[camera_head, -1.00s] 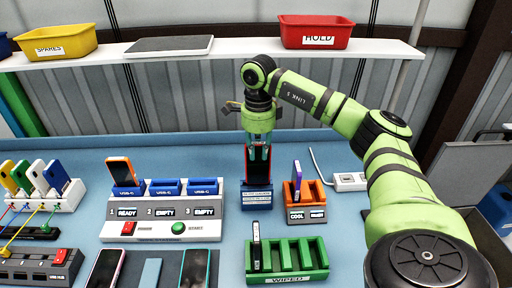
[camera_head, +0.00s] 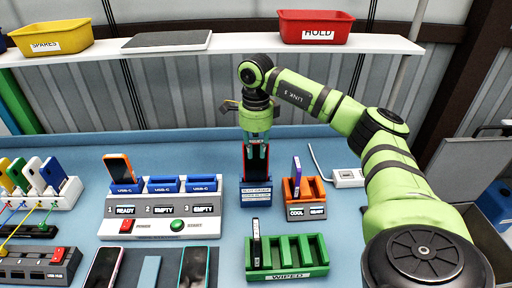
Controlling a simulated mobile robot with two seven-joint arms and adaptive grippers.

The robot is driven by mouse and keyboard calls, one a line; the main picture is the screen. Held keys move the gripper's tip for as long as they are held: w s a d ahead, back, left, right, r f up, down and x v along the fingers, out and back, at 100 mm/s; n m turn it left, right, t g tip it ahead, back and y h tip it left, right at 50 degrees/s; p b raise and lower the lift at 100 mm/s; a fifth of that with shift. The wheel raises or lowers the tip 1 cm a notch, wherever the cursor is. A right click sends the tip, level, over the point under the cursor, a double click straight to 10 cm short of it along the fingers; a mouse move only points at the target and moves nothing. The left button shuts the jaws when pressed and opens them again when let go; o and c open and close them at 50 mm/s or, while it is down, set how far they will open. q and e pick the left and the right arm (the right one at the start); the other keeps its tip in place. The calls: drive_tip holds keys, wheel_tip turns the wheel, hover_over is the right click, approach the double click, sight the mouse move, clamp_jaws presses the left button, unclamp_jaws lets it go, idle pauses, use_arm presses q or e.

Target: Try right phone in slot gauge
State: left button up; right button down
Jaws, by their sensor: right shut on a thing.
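My right gripper (camera_head: 256,146) points down at the middle of the bench. It is shut on a dark phone with red edges (camera_head: 256,170), which is upright. The phone's lower end is at the blue slot gauge (camera_head: 256,197); I cannot tell how deep it sits in the slot. Two phones lie flat at the front: one dark with a pinkish edge (camera_head: 103,268) and one dark with a teal edge (camera_head: 194,268). My left gripper is not in view.
A charging dock (camera_head: 160,226) with an orange phone (camera_head: 119,168) stands left of the gauge. An orange cool/ready rack (camera_head: 304,198) with a purple phone stands right. A green wiped rack (camera_head: 287,258) with one dark phone is in front. A shelf (camera_head: 230,46) with bins runs behind.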

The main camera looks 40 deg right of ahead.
drive_tip(key=shift+f+b, duration=1.9)
drive_tip(key=shift+f, duration=1.1)
idle(2.4)
idle(0.9)
drive_tip(key=c, duration=1)
unclamp_jaws()
drive_tip(key=shift+r, duration=0.15)
drive_tip(key=shift+r+p, duration=0.55)
drive_tip(key=shift+p, duration=0.1)
